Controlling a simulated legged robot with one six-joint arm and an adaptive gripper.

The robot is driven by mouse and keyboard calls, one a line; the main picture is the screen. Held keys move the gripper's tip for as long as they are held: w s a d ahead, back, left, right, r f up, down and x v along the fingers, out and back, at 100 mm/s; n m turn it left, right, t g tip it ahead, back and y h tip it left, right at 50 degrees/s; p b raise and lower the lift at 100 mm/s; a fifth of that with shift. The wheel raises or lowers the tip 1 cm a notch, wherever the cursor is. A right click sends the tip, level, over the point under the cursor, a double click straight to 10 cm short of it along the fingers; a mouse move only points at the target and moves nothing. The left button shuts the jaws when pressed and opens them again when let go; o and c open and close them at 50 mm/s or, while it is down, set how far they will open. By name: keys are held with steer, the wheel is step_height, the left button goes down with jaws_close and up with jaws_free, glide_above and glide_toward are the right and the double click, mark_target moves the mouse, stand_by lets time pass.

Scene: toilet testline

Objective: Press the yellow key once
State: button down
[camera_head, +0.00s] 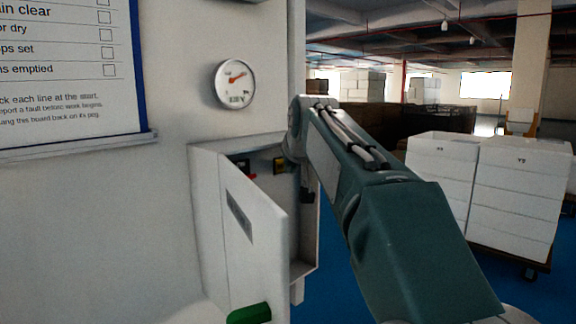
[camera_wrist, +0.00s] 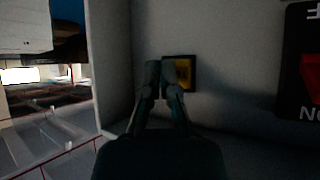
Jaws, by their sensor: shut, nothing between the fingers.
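The yellow key (camera_wrist: 183,72) sits in a dark square frame on the back wall of an open white box, in the wrist view. My gripper (camera_wrist: 161,66) is shut and empty in front of it; the fingertips overlap the key's left part in the picture. I cannot tell whether they touch it. In the head view the yellow key (camera_head: 279,165) shows small inside the box, left of my arm. My gripper (camera_head: 306,194) is there mostly hidden behind my arm, with only a dark part showing.
The white box door (camera_head: 250,225) stands open toward me, with a green part (camera_head: 250,314) below it. A red and black sign (camera_wrist: 305,70) is right of the key. A gauge (camera_head: 235,84) hangs above the box. White stacked boxes (camera_head: 515,195) stand at right over blue floor.

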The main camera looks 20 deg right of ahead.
steer(key=shift+w+a+r, duration=0.2)
steer(key=shift+w+r, duration=0.15)
steer(key=shift+r, duration=0.05)
steer(key=shift+s+d+f, duration=0.1)
steer(key=shift+s+d, duration=0.2)
steer(key=shift+s, duration=0.35)
steer(key=shift+s+d, duration=0.3)
steer(key=shift+s, duration=0.35)
steer(key=shift+s+d+f, duration=0.1)
steer(key=shift+s+d, duration=0.2)
steer(key=shift+s, duration=0.35)
steer(key=shift+s+a, duration=0.1)
steer(key=shift+a, duration=0.05)
